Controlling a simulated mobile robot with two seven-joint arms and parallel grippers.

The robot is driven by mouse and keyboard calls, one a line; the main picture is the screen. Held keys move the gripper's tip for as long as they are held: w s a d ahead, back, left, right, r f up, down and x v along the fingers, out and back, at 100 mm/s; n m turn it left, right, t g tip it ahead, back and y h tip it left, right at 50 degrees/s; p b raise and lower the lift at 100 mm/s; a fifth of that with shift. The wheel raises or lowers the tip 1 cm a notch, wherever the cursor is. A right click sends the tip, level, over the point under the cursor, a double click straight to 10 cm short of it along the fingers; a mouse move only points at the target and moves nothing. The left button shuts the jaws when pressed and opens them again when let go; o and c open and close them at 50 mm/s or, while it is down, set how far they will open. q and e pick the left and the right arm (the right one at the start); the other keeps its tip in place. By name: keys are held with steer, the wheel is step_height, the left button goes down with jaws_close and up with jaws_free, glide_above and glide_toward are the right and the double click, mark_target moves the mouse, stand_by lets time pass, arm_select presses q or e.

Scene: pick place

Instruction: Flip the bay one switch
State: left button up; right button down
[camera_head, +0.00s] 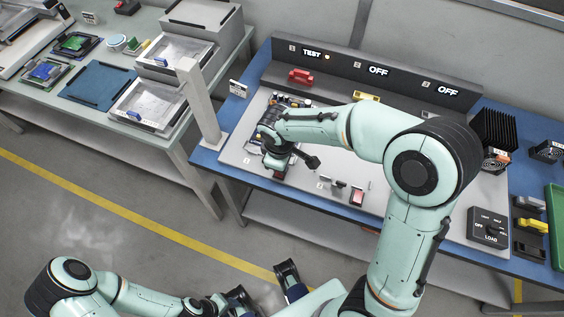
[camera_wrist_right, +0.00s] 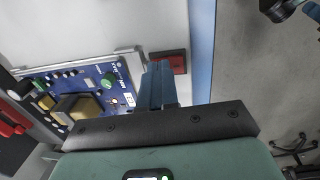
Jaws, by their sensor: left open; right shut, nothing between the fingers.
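The bay one switch (camera_head: 279,174) is a dark red rocker at the front of the leftmost bay, partly hidden by my right gripper (camera_head: 277,163). In the right wrist view, the switch (camera_wrist_right: 174,61) sits just beyond the fingertips, which overlap its left part. My right gripper's fingers (camera_wrist_right: 158,70) are shut with nothing between them; I cannot tell whether they touch the switch. The bay one display (camera_head: 312,52) reads TEST, with a small orange-red light beside it. My left gripper (camera_head: 265,290) is open and empty, low over the floor, away from the bench.
A blue circuit board (camera_wrist_right: 85,88) lies in bay one beside my right gripper. Bays two and three have displays reading OFF (camera_head: 378,71). A second red switch (camera_head: 357,197) is at bay two. A grey post (camera_head: 200,105) stands at the bench's left. A load box (camera_head: 488,228) sits right.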

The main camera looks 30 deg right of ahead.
steer(key=shift+d+f, duration=0.15)
steer(key=shift+f, duration=0.25)
steer(key=shift+s, duration=0.1)
